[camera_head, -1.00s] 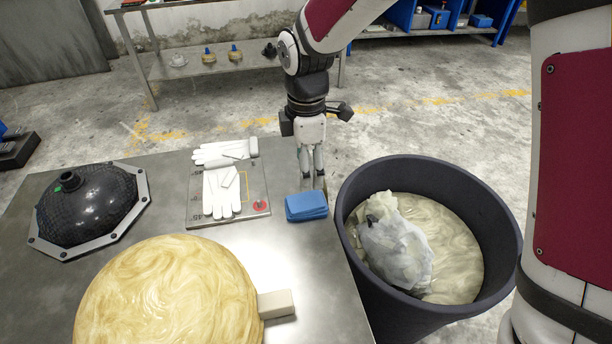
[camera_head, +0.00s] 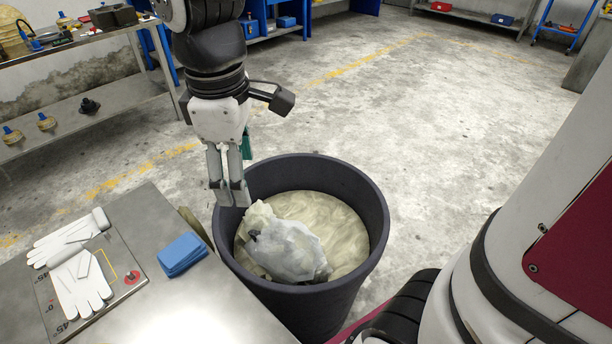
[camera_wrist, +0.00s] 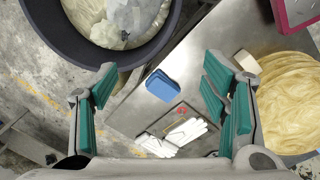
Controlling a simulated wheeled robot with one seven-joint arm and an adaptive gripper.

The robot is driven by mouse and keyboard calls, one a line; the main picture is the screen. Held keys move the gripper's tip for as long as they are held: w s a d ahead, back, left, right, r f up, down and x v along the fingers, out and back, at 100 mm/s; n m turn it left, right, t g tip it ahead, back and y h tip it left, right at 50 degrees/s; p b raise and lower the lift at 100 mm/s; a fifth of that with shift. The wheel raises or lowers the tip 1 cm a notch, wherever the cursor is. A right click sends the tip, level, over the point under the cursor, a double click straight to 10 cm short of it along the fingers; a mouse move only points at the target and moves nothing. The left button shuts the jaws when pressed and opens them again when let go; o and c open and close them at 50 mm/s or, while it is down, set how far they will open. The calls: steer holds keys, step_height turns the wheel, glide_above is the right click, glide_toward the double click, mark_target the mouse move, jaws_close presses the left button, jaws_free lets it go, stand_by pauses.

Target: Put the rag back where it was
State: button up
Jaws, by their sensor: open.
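A blue folded cloth (camera_head: 182,254), which looks like the rag, lies on the metal table near its right edge. It also shows in the wrist view (camera_wrist: 161,85), in line with the space between my fingers but farther away. My gripper (camera_head: 229,196) hangs above the edge between the table and the dark bin, fingers pointing down. In the wrist view its green-padded fingers (camera_wrist: 158,80) are spread apart with nothing between them. The cloth is apart from my gripper.
The round dark bin (camera_head: 372,212) stands beside the table (camera_head: 205,312) and holds a crumpled whitish bundle (camera_head: 287,251). White gloves (camera_head: 80,282) lie on a marked plate left of the cloth. A round, marbled yellowish object (camera_wrist: 290,98) shows in the wrist view. Floor beyond the bin is clear.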

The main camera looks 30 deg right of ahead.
steer(key=s+d+m, duration=0.4)
steer(key=s+m, duration=0.1)
steer(key=s, duration=0.4)
steer(key=s+d+r+m, duration=0.1)
steer(key=s+d+m, duration=0.2)
steer(key=s+m, duration=0.3)
steer(key=s, duration=0.3)
steer(key=shift+s+d+r+m+t, duration=0.2)
steer(key=shift+d+m+t, duration=0.1)
steer(key=shift+d+t, duration=0.1)
